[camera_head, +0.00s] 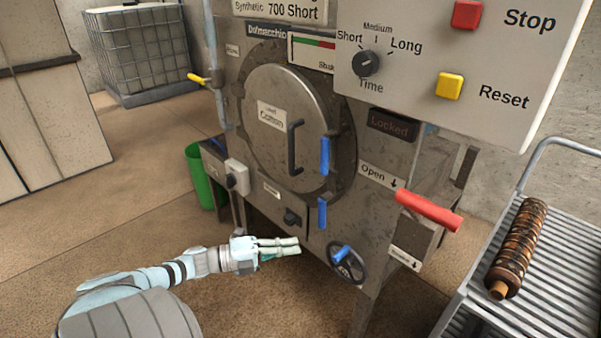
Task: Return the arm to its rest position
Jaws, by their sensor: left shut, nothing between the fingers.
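My left arm comes in from the lower left and reaches toward the machine. My left gripper (299,246) is shut and empty, its fingers pointing right. It appears in front of the machine's lower part, left of the small handwheel (347,262) with a blue knob. I cannot tell whether it touches anything. My right gripper is not in view.
The machine has a round door (290,128) with a dark handle, blue levers (324,156) and a red lever (429,211). Its panel has a red Stop button (467,14) and a yellow Reset button (449,86). A ribbed rack (560,262) carrying a brown roll (518,249) stands right.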

